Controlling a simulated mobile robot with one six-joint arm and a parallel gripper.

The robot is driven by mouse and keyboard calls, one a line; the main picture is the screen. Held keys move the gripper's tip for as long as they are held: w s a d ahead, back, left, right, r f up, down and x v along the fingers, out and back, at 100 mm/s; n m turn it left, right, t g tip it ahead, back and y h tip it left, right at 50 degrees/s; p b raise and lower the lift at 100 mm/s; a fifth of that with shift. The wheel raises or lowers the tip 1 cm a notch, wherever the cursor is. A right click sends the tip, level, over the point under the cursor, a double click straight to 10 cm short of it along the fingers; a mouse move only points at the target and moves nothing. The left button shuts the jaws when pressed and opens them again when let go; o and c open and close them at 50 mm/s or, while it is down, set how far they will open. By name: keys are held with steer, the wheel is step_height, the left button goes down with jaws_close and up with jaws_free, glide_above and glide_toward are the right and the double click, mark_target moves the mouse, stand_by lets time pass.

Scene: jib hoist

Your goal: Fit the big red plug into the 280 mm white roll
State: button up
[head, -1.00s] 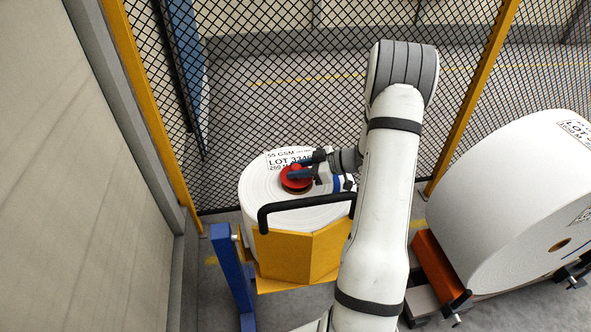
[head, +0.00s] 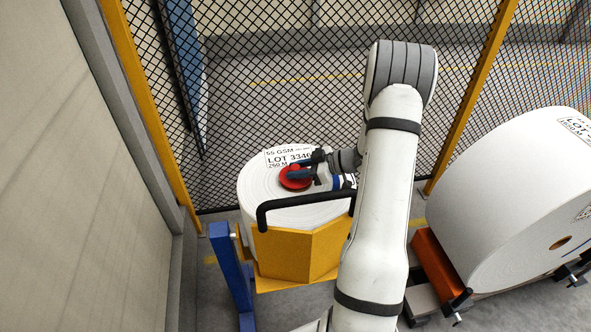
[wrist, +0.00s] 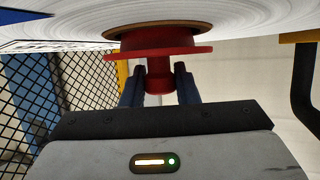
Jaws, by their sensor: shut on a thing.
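The white roll (head: 262,207) stands in a yellow cradle with its flat face up, and its label (head: 288,158) reads "LOT 3346". The big red plug (head: 293,179) is over the middle of that face. My gripper (head: 299,174) is shut on the plug's knob, which shows between the two blue fingers in the wrist view (wrist: 160,84). There the plug's wide flange (wrist: 135,52) is close to the brown core rim (wrist: 150,29), with red body between them. The plug's end appears to be inside the core; how deep is hidden.
A black bar handle (head: 305,200) runs along the near side of the yellow cradle (head: 290,253). A second, larger white roll (head: 490,190) lies on its side at right. Mesh fencing (head: 270,110) stands behind, and a grey wall (head: 90,200) is at left.

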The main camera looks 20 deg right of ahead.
steer(key=shift+s+f, duration=0.15)
steer(key=shift+f, duration=0.15)
steer(key=shift+s+f, duration=0.25)
steer(key=shift+f, duration=0.25)
steer(key=o, duration=1)
steer(key=shift+f, duration=0.1)
steer(key=shift+o, duration=0.2)
steer(key=shift+s, duration=0.1)
steer(key=v, duration=0.5)
steer(key=r+v, duration=0.1)
steer(key=v, duration=0.2)
steer(key=shift+w+r, duration=0.15)
steer(key=shift+w, duration=0.2)
steer(key=shift+a, duration=0.1)
steer(key=shift+r, duration=0.1)
